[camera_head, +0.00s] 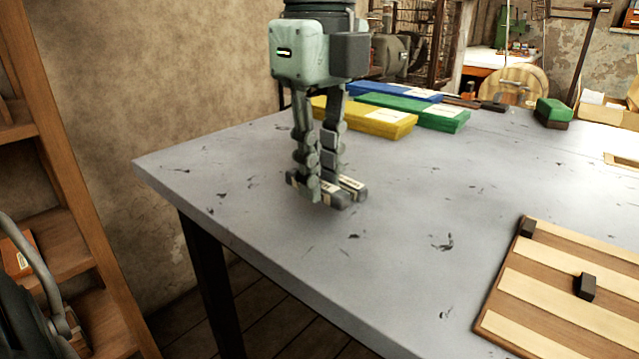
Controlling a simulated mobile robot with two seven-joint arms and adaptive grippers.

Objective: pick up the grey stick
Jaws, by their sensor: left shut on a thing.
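My left gripper (324,188) comes down from the top of the view, with its fingertips low at the table. It is shut on a small dark grey stick (334,200) with a pale label, lying nearly level at the fingertips. The near finger covers part of the stick. A second dark, labelled end (357,194) shows just behind it to the right; I cannot tell whether it is a separate stick. I also cannot tell whether the held stick touches the table.
On the grey table (400,210), yellow (370,120), green (425,113) and blue (385,91) boxes lie behind the gripper. A striped wooden board (560,300) with small dark blocks is at front right. The table's middle is clear. Wooden shelves (50,235) stand left.

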